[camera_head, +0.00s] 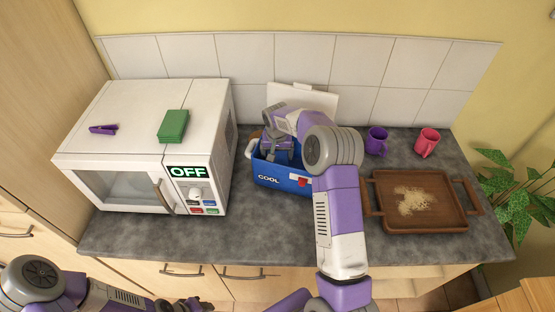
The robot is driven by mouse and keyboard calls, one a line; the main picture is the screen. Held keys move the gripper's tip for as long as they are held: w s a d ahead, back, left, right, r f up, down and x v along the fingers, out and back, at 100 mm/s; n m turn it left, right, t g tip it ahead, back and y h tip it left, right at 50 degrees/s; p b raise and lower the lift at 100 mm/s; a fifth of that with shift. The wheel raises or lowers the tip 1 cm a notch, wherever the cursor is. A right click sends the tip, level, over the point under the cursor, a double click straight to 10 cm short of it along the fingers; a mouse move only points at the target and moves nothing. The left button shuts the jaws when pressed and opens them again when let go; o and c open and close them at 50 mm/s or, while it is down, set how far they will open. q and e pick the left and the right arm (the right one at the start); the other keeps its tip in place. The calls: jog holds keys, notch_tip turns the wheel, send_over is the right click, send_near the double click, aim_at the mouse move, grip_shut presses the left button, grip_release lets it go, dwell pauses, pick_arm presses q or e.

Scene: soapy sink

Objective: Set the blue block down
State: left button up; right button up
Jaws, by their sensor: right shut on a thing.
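My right gripper (279,153) points down into the open top of a blue cooler (268,178) marked COOL. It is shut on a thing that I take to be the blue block. The block is hidden by the gripper and the cooler's walls, or blends with their blue, so I cannot make out its outline or whether it touches the cooler floor. My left gripper (190,304) is low at the bottom left edge, in front of the counter and far from the cooler. Its fingers are too small and cut off to tell their state.
A white microwave (130,130) stands left of the cooler, with a green block (173,126) and a purple clip (103,129) on top. Right are a purple mug (376,142), a pink mug (427,143) and a brown tray (445,214) with crumbs. Front counter is clear.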

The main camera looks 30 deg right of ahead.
aim_at(277, 160)
notch_tip(277, 160, down, 3)
jog(key=shift+w+f, duration=0.1)
jog(key=shift+f+b, duration=0.5)
jog(key=shift+f, duration=0.05)
jog(key=o, duration=1.1)
jog(key=shift+r, duration=0.1)
jog(key=shift+r+p, duration=0.25)
jog(key=shift+p, duration=0.1)
jog(key=r, duration=0.4)
jog(key=s+r, duration=0.1)
jog(key=r, duration=0.3)
jog(key=a+r, duration=0.1)
jog(key=r, duration=0.3)
jog(key=shift+s+r, duration=0.2)
jog(key=shift+s, duration=0.1)
